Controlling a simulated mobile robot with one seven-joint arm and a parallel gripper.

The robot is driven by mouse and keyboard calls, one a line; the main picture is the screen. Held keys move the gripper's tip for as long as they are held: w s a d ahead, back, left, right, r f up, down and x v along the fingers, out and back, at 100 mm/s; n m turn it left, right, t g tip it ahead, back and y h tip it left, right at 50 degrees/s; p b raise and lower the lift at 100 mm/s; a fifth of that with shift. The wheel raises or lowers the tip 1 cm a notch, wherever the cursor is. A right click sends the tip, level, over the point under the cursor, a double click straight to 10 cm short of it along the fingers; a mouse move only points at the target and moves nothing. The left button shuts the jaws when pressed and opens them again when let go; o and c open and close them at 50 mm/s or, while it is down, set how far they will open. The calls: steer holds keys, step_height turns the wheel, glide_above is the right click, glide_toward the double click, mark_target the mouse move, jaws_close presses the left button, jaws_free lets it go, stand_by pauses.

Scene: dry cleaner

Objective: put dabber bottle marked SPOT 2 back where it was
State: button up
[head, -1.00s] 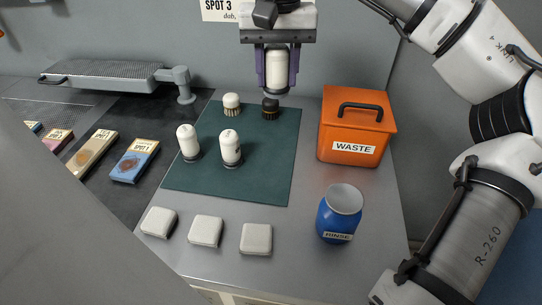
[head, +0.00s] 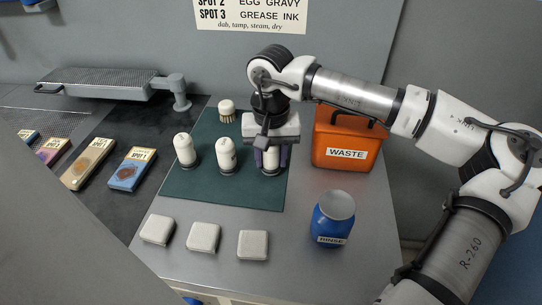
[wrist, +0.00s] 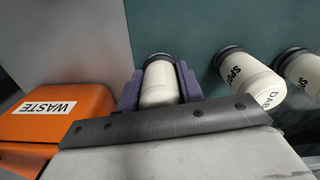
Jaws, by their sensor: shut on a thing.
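My gripper (head: 270,160) is shut on a white dabber bottle (head: 271,157) with a dark base, between purple fingers. The bottle is upright over the right part of the green mat (head: 255,195), at or just above it; I cannot tell if it touches. Its label is not readable. In the wrist view the held bottle (wrist: 160,84) shows between the fingers. Two similar bottles stand on the mat to its left, one in the middle (head: 226,154) and one at the left (head: 184,150). The middle one's label reads SPOT in the wrist view (wrist: 245,76), its number unclear.
A tan-bristled brush (head: 227,111) stands at the mat's back. The orange WASTE bin (head: 345,150) is close right of my gripper. A blue RINSE jar (head: 333,218) and several white pads (head: 203,237) are in front. Stained swatches (head: 132,168) lie left.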

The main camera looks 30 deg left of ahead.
steer(key=shift+f, duration=0.45)
steer(key=shift+f, duration=0.2)
steer(key=o, duration=1.1)
steer(key=shift+o, duration=0.2)
steer(key=shift+r, duration=0.1)
steer(key=shift+r, duration=0.25)
step_height(320, 180, up, 12)
steer(key=shift+f+b, duration=0.1)
steer(key=shift+b, duration=1)
steer(key=shift+s+f, duration=0.1)
